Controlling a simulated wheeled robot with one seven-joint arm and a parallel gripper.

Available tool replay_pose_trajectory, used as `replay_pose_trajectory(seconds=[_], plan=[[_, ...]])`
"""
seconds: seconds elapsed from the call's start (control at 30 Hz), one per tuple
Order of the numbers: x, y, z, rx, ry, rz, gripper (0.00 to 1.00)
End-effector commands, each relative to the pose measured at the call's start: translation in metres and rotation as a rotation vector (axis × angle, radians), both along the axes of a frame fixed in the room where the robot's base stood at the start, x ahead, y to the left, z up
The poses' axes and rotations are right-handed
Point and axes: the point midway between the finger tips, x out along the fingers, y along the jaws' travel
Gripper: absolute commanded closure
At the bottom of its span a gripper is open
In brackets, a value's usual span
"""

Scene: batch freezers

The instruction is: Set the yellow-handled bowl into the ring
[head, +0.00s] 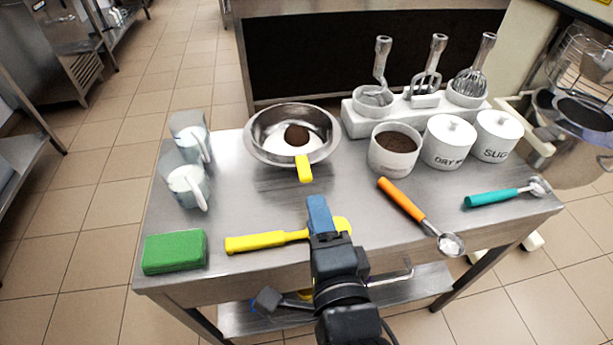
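The yellow-handled bowl (262,150) is a wide steel bowl standing upright near the back left of the steel table. Its yellow handle (305,168) points toward me. White and dark brown contents lie inside it. My gripper (319,208), with blue fingertips, is in front of the bowl and apart from its handle. It hides part of a yellow spatula (262,241). I cannot tell its opening or whether it touches the spatula. A mixer with a wire guard (585,50) and a steel bowl-shaped part (570,140) is at the far right; I cannot make out the ring clearly.
Two clear jugs (186,185) and a green sponge (175,252) are on the left. A white rack (352,118) with mixing tools, a brown-filled pot (394,150), lidded canisters (448,143), an orange-handled scoop (402,200) and a teal-handled scoop (492,198) are on the right.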

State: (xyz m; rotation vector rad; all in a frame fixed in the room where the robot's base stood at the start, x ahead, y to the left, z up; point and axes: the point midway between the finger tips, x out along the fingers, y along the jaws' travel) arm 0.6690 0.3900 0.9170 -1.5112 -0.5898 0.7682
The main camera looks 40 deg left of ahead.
Motion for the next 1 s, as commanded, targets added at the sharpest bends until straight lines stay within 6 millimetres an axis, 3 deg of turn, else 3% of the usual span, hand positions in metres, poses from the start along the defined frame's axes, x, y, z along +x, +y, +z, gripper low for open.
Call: replay_pose_trajectory(seconds=[1.0], plan=[[0.068,0.080,-0.014,-0.001,-0.002,0.000,0.62]])
